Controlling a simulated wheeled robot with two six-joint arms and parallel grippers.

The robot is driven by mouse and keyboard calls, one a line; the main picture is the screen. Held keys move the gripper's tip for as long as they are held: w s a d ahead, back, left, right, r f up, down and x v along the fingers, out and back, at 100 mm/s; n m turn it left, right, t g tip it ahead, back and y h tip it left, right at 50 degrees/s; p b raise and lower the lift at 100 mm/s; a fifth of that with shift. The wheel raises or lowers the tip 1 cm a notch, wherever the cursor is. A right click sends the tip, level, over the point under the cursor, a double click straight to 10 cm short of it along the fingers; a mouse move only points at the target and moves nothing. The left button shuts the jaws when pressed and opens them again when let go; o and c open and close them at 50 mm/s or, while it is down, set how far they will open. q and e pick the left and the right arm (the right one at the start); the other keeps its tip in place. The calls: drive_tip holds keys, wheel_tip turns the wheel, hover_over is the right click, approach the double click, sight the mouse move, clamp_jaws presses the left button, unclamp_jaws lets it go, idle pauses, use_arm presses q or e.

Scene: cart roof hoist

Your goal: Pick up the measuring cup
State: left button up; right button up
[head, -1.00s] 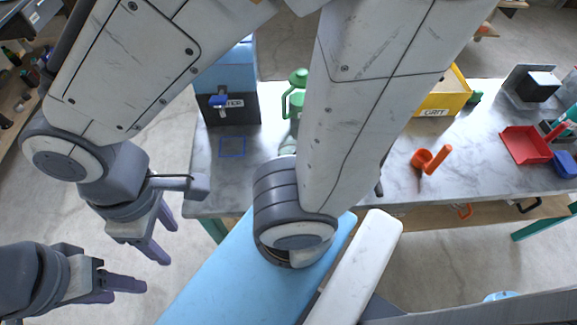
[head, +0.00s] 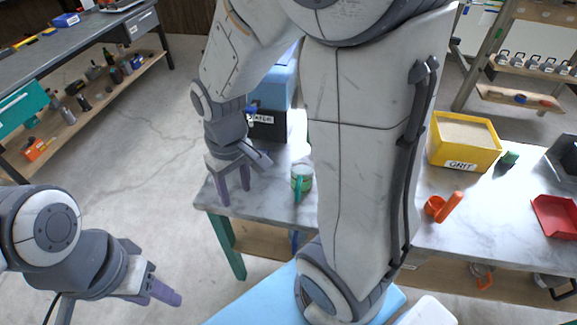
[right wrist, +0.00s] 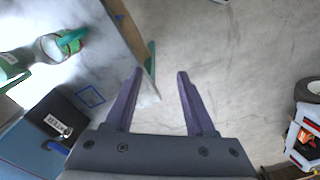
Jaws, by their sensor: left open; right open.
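A small cup with a green band and green handle (head: 301,180), which looks like the measuring cup, stands on the marble-topped table just left of my arm link. It also shows at the upper left of the right wrist view (right wrist: 54,46). My right gripper (head: 236,197) is open and empty at the table's left edge, left of the cup and apart from it. In the right wrist view its fingers (right wrist: 155,74) point past the table edge over the floor. My left gripper (head: 163,290) is open and empty over the floor at the lower left.
An orange scoop-like cup (head: 437,207), yellow GRIT box (head: 463,143) and red tray (head: 556,216) are on the table's right part. A black, labelled box (head: 268,125) stands behind the right gripper. A green can (right wrist: 10,68) is beside the cup. My arm hides the table's middle.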

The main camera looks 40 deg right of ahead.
drive_tip(key=w+d+f+m, duration=0.3)
drive_tip(key=d+f, duration=0.2)
drive_tip(key=d, duration=0.5)
drive_tip(key=m+b, duration=0.2)
hover_over(298, 188)
wheel_tip(298, 188, down, 4)
drive_tip(key=f, duration=0.4)
drive_tip(key=shift+w+d+f+p, duration=0.15)
drive_tip(key=shift+d+f+p, duration=0.05)
drive_tip(key=shift+f+p, duration=0.1)
drive_tip(key=shift+w+f+p, duration=0.15)
drive_tip(key=shift+f+p, duration=0.25)
drive_tip(key=shift+f, duration=2.7)
clamp_jaws()
